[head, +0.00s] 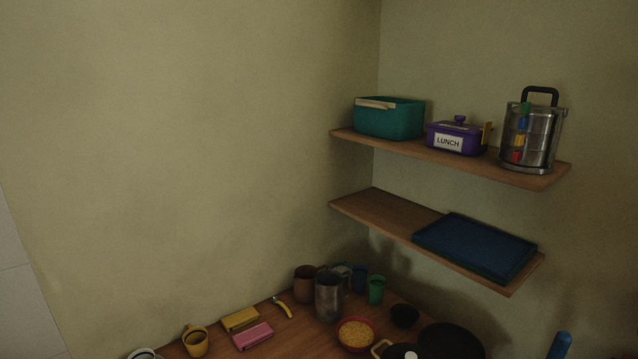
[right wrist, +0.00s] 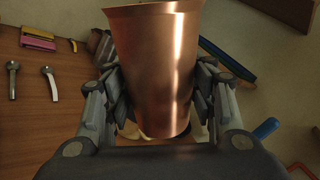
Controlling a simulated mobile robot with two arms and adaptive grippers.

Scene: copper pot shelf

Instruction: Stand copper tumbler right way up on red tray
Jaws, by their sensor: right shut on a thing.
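The copper tumbler (right wrist: 156,45) is held between the fingers of my right gripper (right wrist: 159,88) in the right wrist view. Its wider, flared end is at the top of that picture and its narrower end is near the palm side. Whether it is upright in the room I cannot tell from this view. My right gripper is shut on its sides. Neither gripper shows in the head view, and my left gripper is in no view. I cannot make out a red tray in either view.
A wooden counter holds a grey metal pitcher (head: 328,297), a brown mug (head: 305,283), a green cup (head: 376,290), a red bowl (head: 356,335) and a yellow mug (head: 195,341). Above it, the lower shelf (head: 380,208) bears a blue tray (head: 475,244); its left end is bare.

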